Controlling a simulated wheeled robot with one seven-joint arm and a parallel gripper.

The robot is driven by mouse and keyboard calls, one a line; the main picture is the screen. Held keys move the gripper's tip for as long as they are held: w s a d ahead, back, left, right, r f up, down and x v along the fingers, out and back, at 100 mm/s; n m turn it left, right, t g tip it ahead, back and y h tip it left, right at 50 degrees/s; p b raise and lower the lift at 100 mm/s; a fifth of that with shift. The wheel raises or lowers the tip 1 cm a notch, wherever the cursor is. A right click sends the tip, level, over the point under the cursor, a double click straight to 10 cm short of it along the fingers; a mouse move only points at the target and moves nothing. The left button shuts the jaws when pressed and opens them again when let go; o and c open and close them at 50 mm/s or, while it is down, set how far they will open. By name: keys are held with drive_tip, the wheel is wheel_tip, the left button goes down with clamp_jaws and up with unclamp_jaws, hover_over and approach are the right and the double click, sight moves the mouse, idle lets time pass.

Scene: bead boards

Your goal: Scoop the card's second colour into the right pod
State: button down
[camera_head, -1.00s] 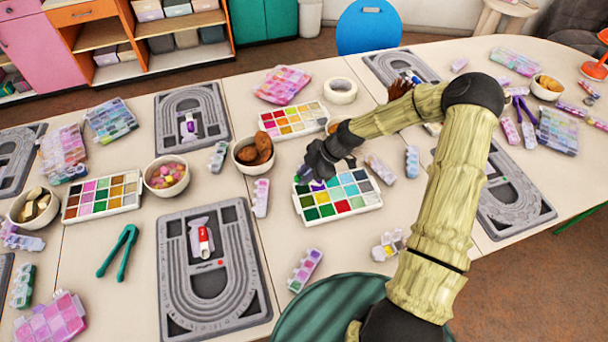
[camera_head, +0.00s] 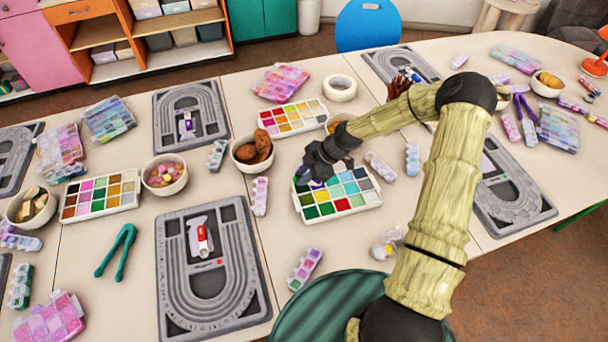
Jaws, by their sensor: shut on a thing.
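My gripper (camera_head: 312,176) is over the back left part of a white bead tray (camera_head: 380,199) with green, blue, red and pale compartments. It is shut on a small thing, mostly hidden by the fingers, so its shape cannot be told. A purple patch shows just below the fingers. A small white piece with a red band (camera_head: 202,238) lies in the middle of the near grey bead board (camera_head: 262,300); I cannot tell whether it is the card. Small lidded pods include a lilac one (camera_head: 305,268), a pink-white one (camera_head: 260,196) and one near my arm (camera_head: 386,245).
A bowl of brown pieces (camera_head: 236,151) stands left of the gripper. Another colour tray (camera_head: 322,118) lies behind it, and a third (camera_head: 130,199) lies at left. Green tweezers (camera_head: 119,252) lie at front left. Bare table shows between tray and lilac pod.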

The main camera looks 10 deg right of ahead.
drive_tip(key=shift+a+r+p, duration=0.25)
drive_tip(key=shift+r+p, duration=0.4)
drive_tip(key=shift+r, duration=0.45)
drive_tip(key=shift+s+a+f+h+b, duration=0.15)
drive_tip(key=shift+a+h+b, duration=0.2)
drive_tip(key=shift+a+h, duration=0.35)
drive_tip(key=shift+s+a+f+h+b, duration=0.1)
drive_tip(key=shift+a+h+b, duration=0.25)
drive_tip(key=shift+h, duration=0.65)
drive_tip(key=shift+a+r+t+h+b, duration=0.45)
drive_tip(key=shift+r+h, duration=0.1)
drive_tip(key=shift+h, duration=0.65)
drive_tip(key=shift+r, duration=0.1)
drive_tip(key=shift+s, duration=0.15)
